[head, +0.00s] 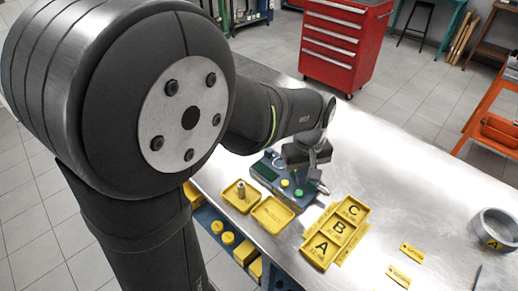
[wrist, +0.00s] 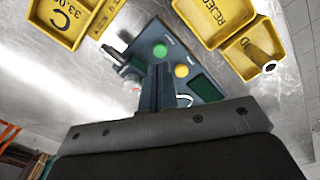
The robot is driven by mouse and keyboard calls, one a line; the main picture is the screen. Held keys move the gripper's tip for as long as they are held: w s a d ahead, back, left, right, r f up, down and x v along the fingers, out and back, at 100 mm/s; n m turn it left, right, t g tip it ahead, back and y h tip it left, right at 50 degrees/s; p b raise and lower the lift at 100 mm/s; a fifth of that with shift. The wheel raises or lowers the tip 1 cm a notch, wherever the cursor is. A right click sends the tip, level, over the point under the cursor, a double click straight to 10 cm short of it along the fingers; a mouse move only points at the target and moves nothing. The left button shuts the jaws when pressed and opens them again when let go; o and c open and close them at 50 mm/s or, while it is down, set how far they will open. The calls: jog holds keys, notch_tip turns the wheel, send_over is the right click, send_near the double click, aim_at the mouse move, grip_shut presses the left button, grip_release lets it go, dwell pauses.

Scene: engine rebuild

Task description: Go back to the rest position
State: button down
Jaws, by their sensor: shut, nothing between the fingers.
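My gripper (head: 314,166) is above the workbench, over the far side of a blue-grey measuring device (head: 288,186) with a green and a yellow button. In the wrist view the dark fingers (wrist: 158,88) are together with nothing between them, in front of the device (wrist: 205,86). The fingers hide part of the device, and I cannot tell their exact height above it. My arm reaches in from the left in the head view.
A yellow tray (head: 230,202) holds a metal cylinder (head: 241,191); beside it is an empty yellow tray (head: 272,212). A lettered A-B-C tray (head: 307,256) is nearer the front. A metal ring (head: 484,233) stands right. The bench's middle right is mostly clear. A red cabinet (head: 343,50) stands behind.

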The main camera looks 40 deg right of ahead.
aim_at(299, 193)
jog(key=shift+f, duration=2)
